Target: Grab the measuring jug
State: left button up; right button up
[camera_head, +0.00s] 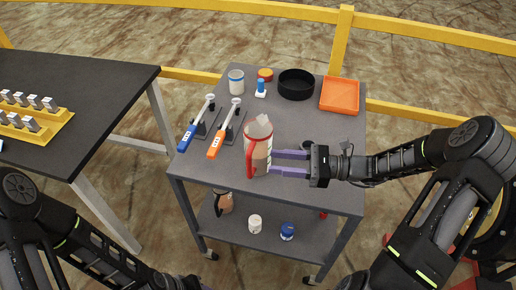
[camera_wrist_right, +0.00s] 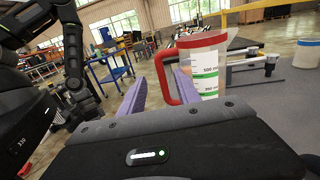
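The measuring jug (camera_head: 261,137) is clear with a red handle and stands upright on the top of the grey cart, near its front. In the right wrist view the jug (camera_wrist_right: 208,68) shows a printed scale, and its red handle (camera_wrist_right: 165,72) appears between my purple fingers. My right gripper (camera_head: 272,161) is open, its fingers pointing left at the jug's lower right side. The fingertips are at or very near the jug; I cannot tell if they touch.
On the grey cart (camera_head: 325,185) are blue and orange-handled tools (camera_head: 228,130), a black bowl (camera_head: 296,84), an orange tray (camera_head: 340,95) and small containers. A dark table (camera_head: 85,85) is at left.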

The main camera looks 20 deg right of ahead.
jog(key=shift+b+x, duration=0.3)
jog(key=shift+x, duration=1.75)
jog(key=shift+a, duration=0.1)
jog(key=b+x, duration=0.2)
jog(key=x, duration=0.5)
grip_shut()
